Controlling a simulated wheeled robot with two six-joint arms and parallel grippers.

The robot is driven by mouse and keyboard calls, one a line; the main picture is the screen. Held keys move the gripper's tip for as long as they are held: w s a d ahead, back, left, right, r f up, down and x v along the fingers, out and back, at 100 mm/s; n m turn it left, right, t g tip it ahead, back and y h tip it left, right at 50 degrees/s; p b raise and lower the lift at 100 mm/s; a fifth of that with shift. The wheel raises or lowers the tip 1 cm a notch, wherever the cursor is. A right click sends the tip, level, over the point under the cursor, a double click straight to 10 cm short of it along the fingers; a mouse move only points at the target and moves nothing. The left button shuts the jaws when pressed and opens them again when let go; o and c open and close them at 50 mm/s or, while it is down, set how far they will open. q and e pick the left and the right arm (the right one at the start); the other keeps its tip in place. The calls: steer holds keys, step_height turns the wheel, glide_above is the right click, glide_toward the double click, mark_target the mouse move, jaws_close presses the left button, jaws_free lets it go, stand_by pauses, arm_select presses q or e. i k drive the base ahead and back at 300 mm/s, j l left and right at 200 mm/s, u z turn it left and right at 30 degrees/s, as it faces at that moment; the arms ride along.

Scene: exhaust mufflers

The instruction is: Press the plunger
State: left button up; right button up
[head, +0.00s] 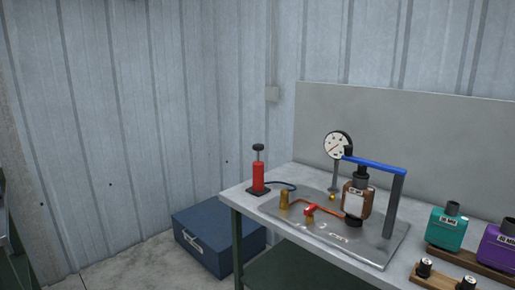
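A red hand pump (258,175) stands upright at the left end of the workbench on a small black base. Its black plunger handle (258,148) is raised on a thin rod above the red cylinder. A dark blue hose runs from the pump's base to a metal plate (330,243). Neither of my grippers is in view, and nothing touches the plunger.
The workbench (234,196) bears the plate with a round gauge (338,145), a brown muffler (358,200) under a blue bar (375,164), and a red valve handle (310,210). Teal (446,230) and purple (497,246) mufflers stand right. A blue box (215,235) is on the floor.

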mark_target(259, 147)
steer(key=i+j+u, duration=0.1)
steer(key=i, duration=0.4)
steer(key=i+j, duration=0.2)
steer(key=i, duration=0.35)
steer(key=i+j+u, duration=0.15)
steer(key=i, duration=0.35)
